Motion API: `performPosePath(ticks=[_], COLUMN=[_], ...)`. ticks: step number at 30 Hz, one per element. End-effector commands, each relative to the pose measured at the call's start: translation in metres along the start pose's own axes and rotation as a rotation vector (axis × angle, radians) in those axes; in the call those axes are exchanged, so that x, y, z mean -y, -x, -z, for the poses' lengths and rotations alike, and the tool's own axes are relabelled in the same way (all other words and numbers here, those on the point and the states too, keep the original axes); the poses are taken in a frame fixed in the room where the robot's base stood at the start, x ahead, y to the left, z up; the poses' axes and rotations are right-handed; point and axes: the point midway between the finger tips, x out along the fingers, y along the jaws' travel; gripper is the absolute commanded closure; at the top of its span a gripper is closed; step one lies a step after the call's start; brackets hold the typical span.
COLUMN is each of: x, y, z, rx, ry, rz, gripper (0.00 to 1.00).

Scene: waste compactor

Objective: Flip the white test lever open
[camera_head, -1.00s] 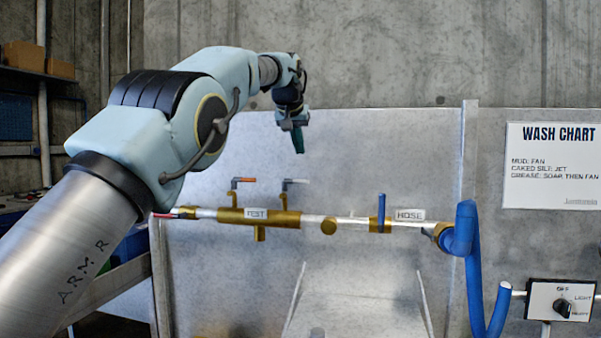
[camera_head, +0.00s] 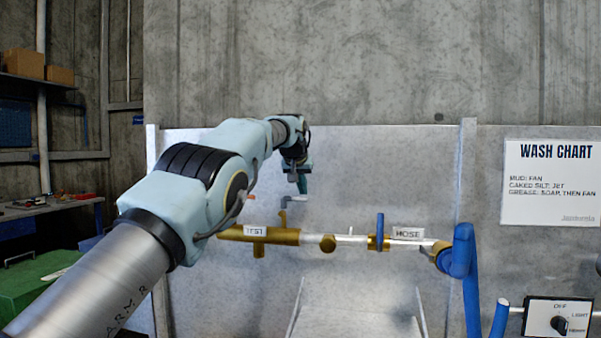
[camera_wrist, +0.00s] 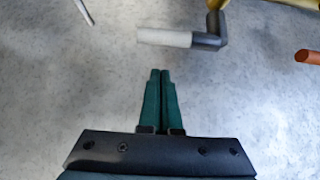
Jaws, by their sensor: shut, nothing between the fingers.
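The white test lever is a short white handle on a grey elbow, standing on the brass pipe (camera_head: 285,237) with the TEST label (camera_head: 255,231). In the head view the white lever (camera_head: 298,198) points right, just below my gripper (camera_head: 303,190). In the wrist view the white lever (camera_wrist: 165,37) lies across the picture just ahead of my gripper's tips (camera_wrist: 160,72), with a small gap showing between them. The green fingers are together and hold nothing. An orange lever (camera_wrist: 308,57) shows at the right of the wrist view; my arm mostly covers it in the head view.
A blue upright handle (camera_head: 380,230) stands on the pipe beside the HOSE label (camera_head: 408,233), with a blue hose (camera_head: 463,260) further right. A pale metal panel (camera_head: 400,160) stands behind the pipe. A switch box (camera_head: 558,318) is at the lower right.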

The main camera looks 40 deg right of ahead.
Motion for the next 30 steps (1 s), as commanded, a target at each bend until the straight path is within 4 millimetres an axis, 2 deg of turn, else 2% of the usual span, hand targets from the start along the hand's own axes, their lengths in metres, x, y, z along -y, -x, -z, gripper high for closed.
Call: performPosePath(ticks=[18,30], x=[0.0,0.0], y=[0.02,0.021], z=[-0.03,-0.034], rx=[-0.001,-0.001], ry=[0.0,0.0], rz=[0.0,0.0], gripper=[1.0,1.0])
